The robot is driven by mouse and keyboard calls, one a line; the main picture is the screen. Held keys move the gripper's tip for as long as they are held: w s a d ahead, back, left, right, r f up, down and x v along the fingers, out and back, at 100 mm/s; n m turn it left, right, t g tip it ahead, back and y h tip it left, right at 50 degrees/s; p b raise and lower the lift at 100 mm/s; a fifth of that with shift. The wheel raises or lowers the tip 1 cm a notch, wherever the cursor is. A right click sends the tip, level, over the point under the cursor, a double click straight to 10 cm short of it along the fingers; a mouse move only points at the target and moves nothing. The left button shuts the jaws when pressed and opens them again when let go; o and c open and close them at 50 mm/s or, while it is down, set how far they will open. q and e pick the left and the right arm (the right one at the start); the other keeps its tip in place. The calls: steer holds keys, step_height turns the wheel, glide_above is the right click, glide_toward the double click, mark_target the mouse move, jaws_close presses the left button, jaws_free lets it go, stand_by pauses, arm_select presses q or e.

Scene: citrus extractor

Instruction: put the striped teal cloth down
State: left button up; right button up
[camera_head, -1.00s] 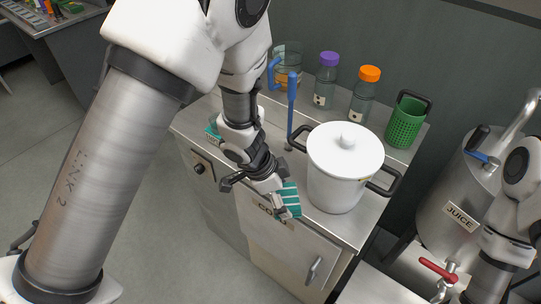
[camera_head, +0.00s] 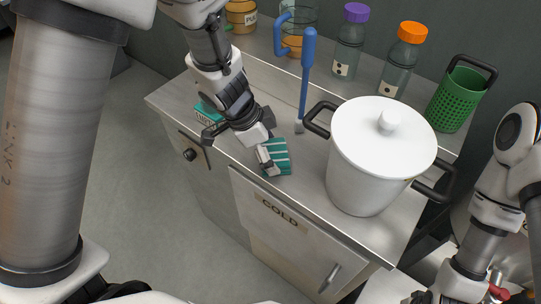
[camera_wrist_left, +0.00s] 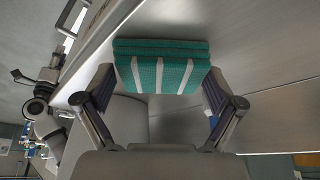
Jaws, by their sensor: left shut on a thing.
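The teal cloth with white stripes (camera_head: 276,156) is folded into a thick pad. My left gripper (camera_head: 268,158) is shut on it near the front edge of the steel counter (camera_head: 300,195), left of the white pot. In the left wrist view the cloth (camera_wrist_left: 162,66) spans between the two fingers of the gripper (camera_wrist_left: 160,95), its stripes facing the camera. I cannot tell whether its underside touches the counter. My right arm shows at the right, with its gripper out of view.
The white lidded pot (camera_head: 370,165) with black handles stands just right of the cloth. A blue-handled tool (camera_head: 305,85) stands behind. Bottles (camera_head: 350,45) and a green basket (camera_head: 458,100) line the back. A teal labelled item (camera_head: 207,113) lies left of my wrist.

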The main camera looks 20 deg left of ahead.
arm_select(q)
steer(key=shift+s+a+r, duration=0.1)
steer(key=o, duration=0.7)
steer(key=p+v, duration=0.7)
steer(key=v, duration=0.5)
steer(key=shift+p, duration=0.35)
